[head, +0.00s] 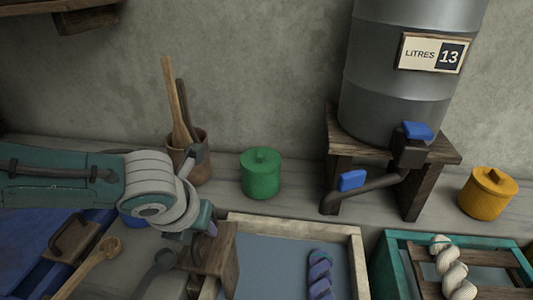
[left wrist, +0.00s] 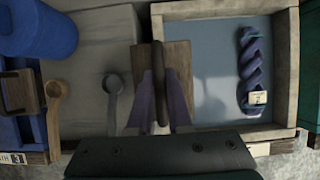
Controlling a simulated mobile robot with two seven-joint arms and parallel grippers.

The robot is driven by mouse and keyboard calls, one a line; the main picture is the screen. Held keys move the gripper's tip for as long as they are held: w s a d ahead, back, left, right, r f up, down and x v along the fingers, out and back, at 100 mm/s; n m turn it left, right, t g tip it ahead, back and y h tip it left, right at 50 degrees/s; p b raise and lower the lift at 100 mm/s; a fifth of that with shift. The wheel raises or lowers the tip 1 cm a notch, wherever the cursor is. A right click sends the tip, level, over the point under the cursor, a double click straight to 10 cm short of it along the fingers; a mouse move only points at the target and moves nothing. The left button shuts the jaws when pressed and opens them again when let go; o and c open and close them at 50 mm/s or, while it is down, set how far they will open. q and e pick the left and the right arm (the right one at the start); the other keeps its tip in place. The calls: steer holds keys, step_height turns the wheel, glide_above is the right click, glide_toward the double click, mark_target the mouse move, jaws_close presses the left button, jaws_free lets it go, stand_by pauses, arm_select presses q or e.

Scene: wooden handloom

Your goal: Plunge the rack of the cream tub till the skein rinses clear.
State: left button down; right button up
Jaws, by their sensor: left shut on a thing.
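The cream tub (head: 295,228) is at the lower middle of the head view, with grey-blue liquid in it. A twisted blue-purple skein (head: 320,272) lies at its right side; in the left wrist view the skein (left wrist: 249,60) carries a small pale tag (left wrist: 258,97). A brown wooden board (head: 222,262), seemingly the rack, is at the tub's left side; its dark handle (left wrist: 159,85) shows in the left wrist view. My left gripper (head: 207,227) is shut on this handle, its purple fingers on either side. How deep the rack sits is unclear. My right gripper is not in view.
A teal tub (head: 385,265) with a slatted rack and cream skein (head: 453,270) stands right. A blue tub (head: 40,250) is left, with a wooden ladle (head: 90,265) nearby. Behind are a green pot (head: 261,175), a tank marked 13 litres (head: 400,80) and a yellow pot (head: 487,193).

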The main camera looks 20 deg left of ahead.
arm_select(q)
step_height(320, 180, down, 9)
steer(key=b, duration=0.7)
steer(key=shift+s+f+b, duration=0.1)
steer(key=shift+f+b, duration=0.1)
steer(key=shift+b, duration=0.15)
steer(key=shift+a, duration=0.1)
stand_by(0.5)
